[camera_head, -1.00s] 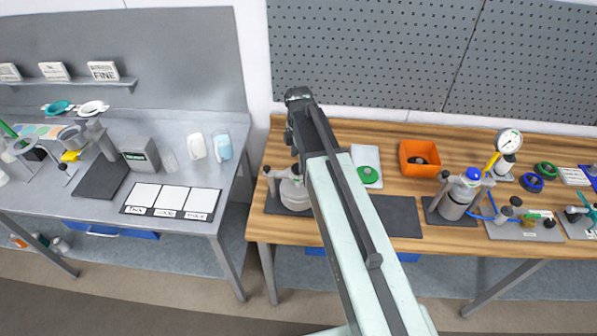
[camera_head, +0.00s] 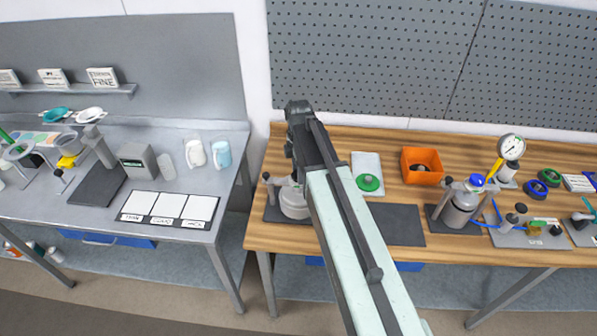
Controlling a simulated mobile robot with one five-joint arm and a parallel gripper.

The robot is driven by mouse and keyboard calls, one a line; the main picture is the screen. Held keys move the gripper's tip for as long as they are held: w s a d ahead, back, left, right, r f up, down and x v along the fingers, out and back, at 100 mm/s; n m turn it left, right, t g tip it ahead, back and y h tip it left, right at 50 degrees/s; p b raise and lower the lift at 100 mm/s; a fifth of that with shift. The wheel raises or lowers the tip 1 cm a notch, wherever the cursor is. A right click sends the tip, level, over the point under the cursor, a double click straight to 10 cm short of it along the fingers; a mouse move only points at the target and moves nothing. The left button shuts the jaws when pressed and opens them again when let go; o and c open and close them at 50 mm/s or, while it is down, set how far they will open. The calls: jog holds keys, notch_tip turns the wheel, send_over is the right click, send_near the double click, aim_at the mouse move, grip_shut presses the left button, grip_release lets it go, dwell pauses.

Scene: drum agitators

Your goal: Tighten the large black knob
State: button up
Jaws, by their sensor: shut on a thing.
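A pale grey drum (camera_head: 293,203) stands on a dark base plate at the left end of the wooden bench, partly behind my arm. A post with a small black knob (camera_head: 266,176) rises at its left side. My arm reaches over the bench from the lower right, and its dark end hangs above the drum. My gripper (camera_head: 290,150) shows only as a small dark part there, with its fingertips mostly hidden. It is shut at the top of the drum, where the large black knob is hidden from view.
A second drum (camera_head: 460,207) with a blue top stands to the right, near a pressure gauge (camera_head: 511,147). An orange bin (camera_head: 422,167) and a green knob on a white plate (camera_head: 368,183) lie behind. A dark mat (camera_head: 400,224) is bare. A grey table (camera_head: 205,232) stands left.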

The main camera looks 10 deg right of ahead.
jog(key=m, duration=1.4)
jog(key=shift+w, duration=0.1)
dwell(0.5)
jog(key=o, duration=1.4)
notch_tip(320, 180, up, 8)
jog(key=p, duration=0.8)
jog(key=shift+f, duration=0.15)
